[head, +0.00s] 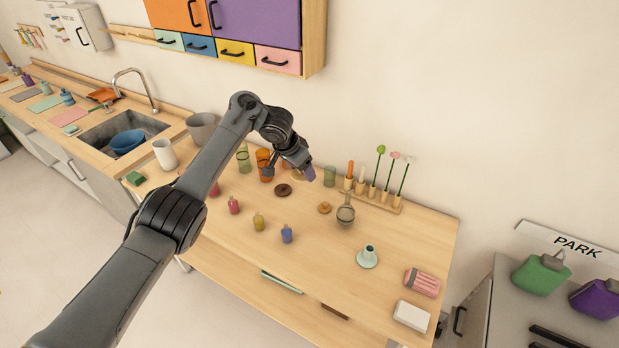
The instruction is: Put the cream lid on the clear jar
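My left gripper (288,172) hangs over the back of the wooden table, with its fingers apart. A small purple patch shows at its right fingertip; I cannot tell whether it is part of the finger or a thing. I cannot make out a cream lid or a clear jar for sure. A green see-through jar (243,158) and an orange one (263,160) stand left of the gripper. A greenish jar (329,176) stands to its right. Something behind the gripper is partly hidden. My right gripper is out of view.
A dark brown ring (283,190), a tan ring (324,208), small coloured bottles (286,234) and a strainer (345,214) lie on the table (320,265). A wooden rack (372,197) holds upright tools at the back. The front middle is mostly clear.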

